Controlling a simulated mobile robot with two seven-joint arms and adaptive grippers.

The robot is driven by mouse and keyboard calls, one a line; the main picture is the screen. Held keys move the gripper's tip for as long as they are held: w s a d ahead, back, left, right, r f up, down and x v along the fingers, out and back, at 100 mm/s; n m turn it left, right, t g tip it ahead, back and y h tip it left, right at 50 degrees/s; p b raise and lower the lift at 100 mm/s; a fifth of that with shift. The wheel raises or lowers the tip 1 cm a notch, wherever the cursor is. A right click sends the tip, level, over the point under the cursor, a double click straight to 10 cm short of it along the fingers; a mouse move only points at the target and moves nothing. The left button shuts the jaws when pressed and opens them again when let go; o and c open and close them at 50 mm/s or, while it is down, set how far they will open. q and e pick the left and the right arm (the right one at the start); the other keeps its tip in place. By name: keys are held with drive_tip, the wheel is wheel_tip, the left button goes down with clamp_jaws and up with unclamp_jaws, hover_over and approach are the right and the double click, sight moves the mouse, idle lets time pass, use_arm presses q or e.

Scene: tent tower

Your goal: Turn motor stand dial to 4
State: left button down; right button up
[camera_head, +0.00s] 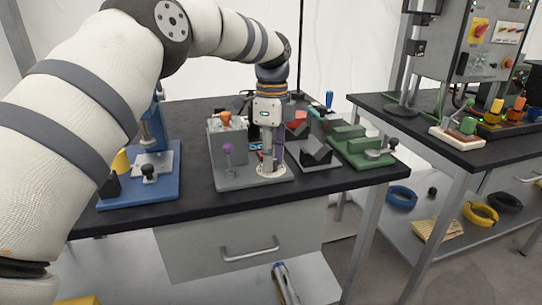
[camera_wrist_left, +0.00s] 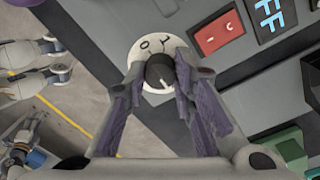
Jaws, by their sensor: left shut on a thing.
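The motor stand (camera_head: 225,183) is a grey unit on the dark bench. Its dial (camera_head: 272,173) is a pale disc at the front right of its base. My left gripper (camera_head: 269,158) points down over the dial. In the left wrist view the dial's white disc (camera_wrist_left: 146,46) has dark marks, and its black knob (camera_wrist_left: 160,71) has a light pointer line. My left gripper (camera_wrist_left: 164,84) is shut on the knob with a finger on each side. The fingers hide part of the disc; I cannot read the setting. My right gripper is not in view.
Beside the dial are a red switch panel (camera_wrist_left: 215,33) and a black display (camera_wrist_left: 270,18) with blue characters. A purple-knobbed lever (camera_head: 228,149) and an orange knob (camera_head: 225,117) stand left of my gripper. A blue fixture (camera_head: 140,190) is further left, a green one (camera_head: 360,148) right.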

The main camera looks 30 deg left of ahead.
use_arm(q)
drive_tip(key=c, duration=1.3)
unclamp_jaws()
drive_tip(key=shift+c, duration=0.2)
